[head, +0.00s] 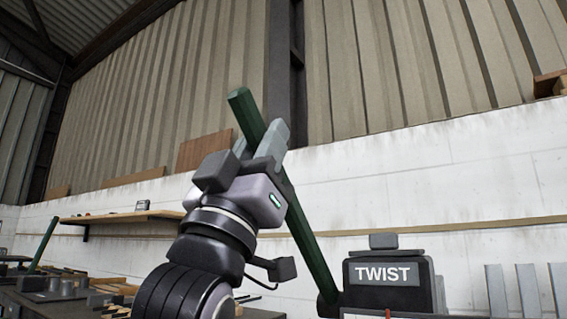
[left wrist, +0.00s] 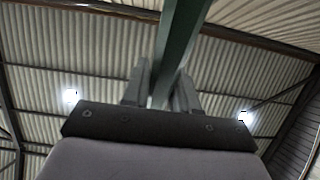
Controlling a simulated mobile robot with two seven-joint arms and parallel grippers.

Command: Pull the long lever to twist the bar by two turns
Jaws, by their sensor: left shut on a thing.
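The long lever (head: 309,240) is a dark green bar in the head view. It leans up and to the left from a dark pivot beside the dark box labelled TWIST (head: 392,278). My left gripper (head: 272,143) is shut on the lever in its upper part, with the lever's free end sticking out above the fingers. In the left wrist view the green lever (left wrist: 181,40) passes between the two grey fingers (left wrist: 160,88). The bar that twists cannot be made out. My right gripper is not in view.
Another green rod (head: 43,245) leans over a cluttered bench at the left. A wooden shelf (head: 122,216) is on the white wall. Grey upright plates (head: 527,290) stand right of the TWIST box. The space above the lever is clear.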

